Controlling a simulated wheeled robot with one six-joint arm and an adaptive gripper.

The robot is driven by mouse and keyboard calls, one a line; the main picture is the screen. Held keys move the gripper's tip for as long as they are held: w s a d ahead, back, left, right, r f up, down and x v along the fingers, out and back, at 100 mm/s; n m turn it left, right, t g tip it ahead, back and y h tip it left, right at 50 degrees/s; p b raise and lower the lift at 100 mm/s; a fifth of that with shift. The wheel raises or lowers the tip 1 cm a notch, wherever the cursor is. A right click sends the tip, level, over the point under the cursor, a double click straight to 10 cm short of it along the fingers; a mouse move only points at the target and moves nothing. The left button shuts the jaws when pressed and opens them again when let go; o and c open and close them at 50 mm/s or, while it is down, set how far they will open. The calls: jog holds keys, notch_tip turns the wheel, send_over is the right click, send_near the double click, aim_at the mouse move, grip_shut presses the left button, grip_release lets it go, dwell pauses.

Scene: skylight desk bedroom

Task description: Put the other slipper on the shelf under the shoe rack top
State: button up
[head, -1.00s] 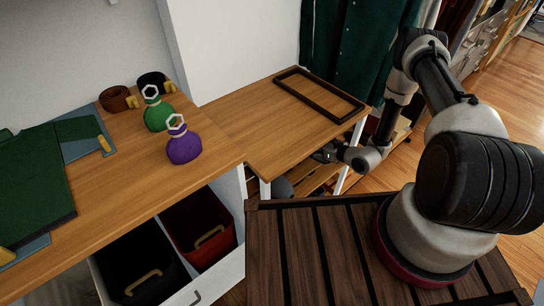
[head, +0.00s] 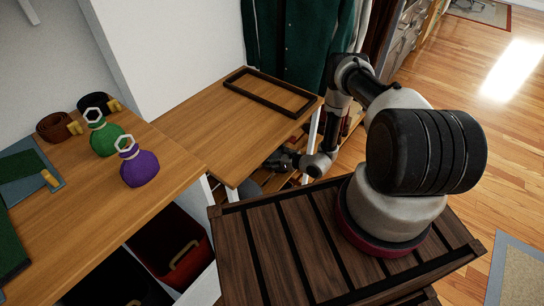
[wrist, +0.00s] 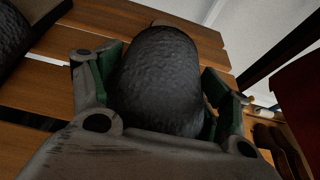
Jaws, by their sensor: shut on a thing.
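The shoe rack top (head: 225,125) is a wooden board right of the desk in the head view. My gripper (head: 283,160) reaches in low at the rack's right side, partly hidden by its edge. In the wrist view my gripper (wrist: 162,78) is shut on a dark grey, textured slipper (wrist: 158,70), with green pads on both sides of it. The slipper is over the wooden slats of the shelf (wrist: 105,30); whether it rests on them I cannot tell. Another dark, textured thing, perhaps the first slipper (wrist: 22,35), shows at the upper left on the slats.
A black rectangular frame (head: 243,83) lies on the rack top. Hanging clothes (head: 295,40) are behind it. The desk (head: 110,190) at left holds purple (head: 140,168) and green (head: 104,138) bottles. Red (head: 165,245) and dark bins are below. Open floor (head: 480,120) lies at right.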

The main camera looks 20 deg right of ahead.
jog(key=shift+f, duration=0.15)
jog(key=o, duration=1.2)
jog(key=shift+s+d+r, duration=0.1)
jog(key=shift+r, duration=0.1)
jog(key=v, duration=1.1)
jog(key=shift+s+d+r, duration=0.15)
jog(key=shift+s+r, duration=0.05)
jog(key=shift+s, duration=0.1)
